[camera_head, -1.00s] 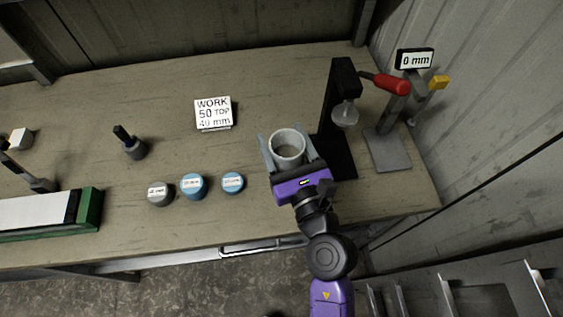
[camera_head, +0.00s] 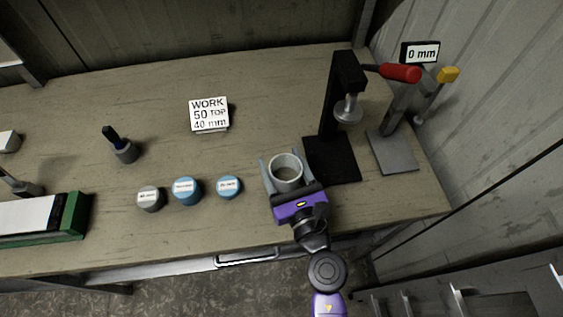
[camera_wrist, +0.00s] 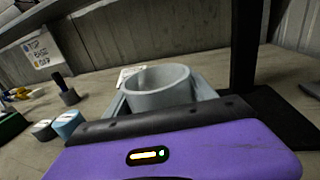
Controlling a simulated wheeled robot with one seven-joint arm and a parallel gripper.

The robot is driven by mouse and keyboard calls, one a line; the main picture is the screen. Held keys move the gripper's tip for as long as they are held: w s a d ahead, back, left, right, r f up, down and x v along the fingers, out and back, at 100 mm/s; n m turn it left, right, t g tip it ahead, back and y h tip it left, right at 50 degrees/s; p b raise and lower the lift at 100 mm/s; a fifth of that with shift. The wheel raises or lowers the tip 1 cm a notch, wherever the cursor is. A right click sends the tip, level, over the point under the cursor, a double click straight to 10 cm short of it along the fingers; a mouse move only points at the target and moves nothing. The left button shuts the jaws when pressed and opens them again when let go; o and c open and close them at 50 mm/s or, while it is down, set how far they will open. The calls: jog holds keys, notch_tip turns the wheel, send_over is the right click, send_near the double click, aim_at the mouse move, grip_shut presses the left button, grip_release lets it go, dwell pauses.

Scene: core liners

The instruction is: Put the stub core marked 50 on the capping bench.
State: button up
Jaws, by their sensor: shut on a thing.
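My gripper (camera_head: 286,176) is shut on a grey hollow cylinder (camera_head: 272,178), open at the top and upright, near the front of the wooden bench (camera_head: 265,120). The cylinder also shows in the wrist view (camera_wrist: 158,98) between the fingers. No marking is readable on it, and its underside is hidden, so I cannot tell if it touches the bench. A white card (camera_head: 209,114) reads "WORK 50 TOP 40 mm". A grey piece (camera_head: 150,200) and two blue pieces (camera_head: 187,191) (camera_head: 229,187) with white labels stand left of my gripper; their labels are too small to read surely.
A black press (camera_head: 345,75) with a red handle stands right of my gripper. Behind it is a gauge stand (camera_head: 393,153) with a "0 mm" display (camera_head: 420,52). A dark-handled tool (camera_head: 124,150) and a green-ended tray (camera_head: 73,217) are at left. The bench middle is clear.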

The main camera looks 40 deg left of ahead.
aim_at(292, 187)
jog(key=shift+f, duration=0.15)
jog(key=o, duration=1.3)
jog(key=shift+r, duration=0.2)
jog(key=b+v, duration=0.2)
jog(key=v, duration=0.9)
jog(key=shift+f, duration=0.1)
jog(key=shift+s+d, duration=0.25)
jog(key=shift+d, duration=0.2)
